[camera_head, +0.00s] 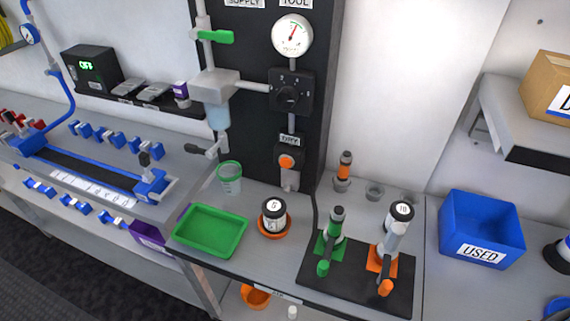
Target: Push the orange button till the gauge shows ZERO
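The orange button (287,161) sits on a small dark box low on the black upright panel, under a small white label. The round white gauge (292,36) is near the top of the panel. Its red needle points up and slightly right; the dial's markings are too small to read. A black knob unit (291,92) is between the gauge and the button. Neither of my grippers shows in the head view, and nothing touches the button.
A green tray (209,231), a clear green-rimmed cup (229,178) and a black-and-white weight-like canister (273,216) stand below the panel. Green and orange-handled tools stand on a black mat (340,275). A blue USED bin (480,228) is at right.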

